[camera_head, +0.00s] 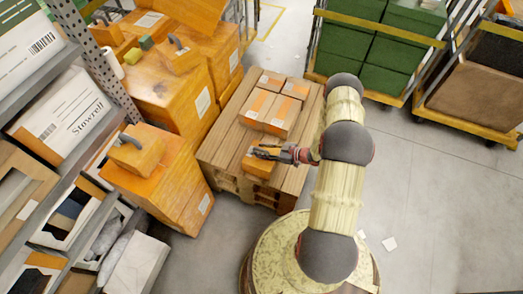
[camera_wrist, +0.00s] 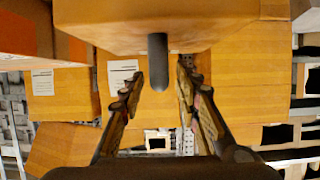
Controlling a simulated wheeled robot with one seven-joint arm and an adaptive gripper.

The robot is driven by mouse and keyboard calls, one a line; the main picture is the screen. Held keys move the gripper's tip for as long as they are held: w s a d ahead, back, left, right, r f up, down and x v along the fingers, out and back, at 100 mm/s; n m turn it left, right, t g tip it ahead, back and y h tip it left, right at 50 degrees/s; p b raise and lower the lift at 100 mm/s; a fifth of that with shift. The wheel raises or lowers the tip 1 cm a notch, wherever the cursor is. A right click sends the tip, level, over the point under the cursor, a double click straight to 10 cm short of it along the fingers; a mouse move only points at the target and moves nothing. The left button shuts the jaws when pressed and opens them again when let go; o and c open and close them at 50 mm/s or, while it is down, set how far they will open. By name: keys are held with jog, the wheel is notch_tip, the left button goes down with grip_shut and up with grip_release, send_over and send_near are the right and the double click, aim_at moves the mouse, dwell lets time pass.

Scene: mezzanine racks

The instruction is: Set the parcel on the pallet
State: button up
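The parcel (camera_head: 261,163) is a small orange-brown box at the near part of the wooden pallet (camera_head: 226,146). My gripper (camera_head: 262,151) is at its top. In the wrist view the parcel (camera_wrist: 160,22) fills the top, with a dark grey handle (camera_wrist: 158,62) sticking out between my fingers. My gripper (camera_wrist: 160,78) is open, with a visible gap on each side of the handle. The parcel's underside is hidden, so I cannot tell whether it rests on the pallet or hangs just above it.
Several brown cartons (camera_head: 270,110) stand on the pallet's far part. Large orange crates (camera_head: 165,185) with handled boxes crowd its left side, beside a shelf rack (camera_head: 50,170). Trolleys with green crates (camera_head: 365,50) and a brown box (camera_head: 475,92) stand behind right. The floor at right is mostly clear.

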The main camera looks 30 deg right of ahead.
jog(key=p+v, duration=0.2)
jog(key=v, duration=0.9)
jog(key=w+d+r+g+h, duration=0.1)
jog(key=w+d+r+h, duration=0.2)
jog(key=w+d+r, duration=0.35)
jog(key=w+d+r+h, duration=0.35)
jog(key=w+r, duration=0.35)
jog(key=r, duration=0.5)
jog(key=a+r+m+g+h, duration=0.1)
jog(key=a+r+m+h, duration=0.1)
jog(key=r, duration=0.8)
jog(key=a+r+m+h, duration=0.1)
jog(key=a+r+h, duration=0.15)
jog(key=r, duration=0.85)
jog(key=s+a+r+m+g+h, duration=0.1)
jog(key=s+a+r+m, duration=0.2)
jog(key=s+a+r, duration=0.75)
jog(key=s+a+r+g+y, duration=0.1)
jog(key=s+a+r+y, duration=0.1)
jog(key=s+a, duration=0.6)
jog(key=s+a+r+m+g+y, duration=0.1)
jog(key=s+a+r, duration=0.1)
jog(key=s+a, duration=0.6)
jog(key=s, duration=0.5)
jog(key=shift+m+y, duration=0.3)
jog(key=shift+y, duration=0.1)
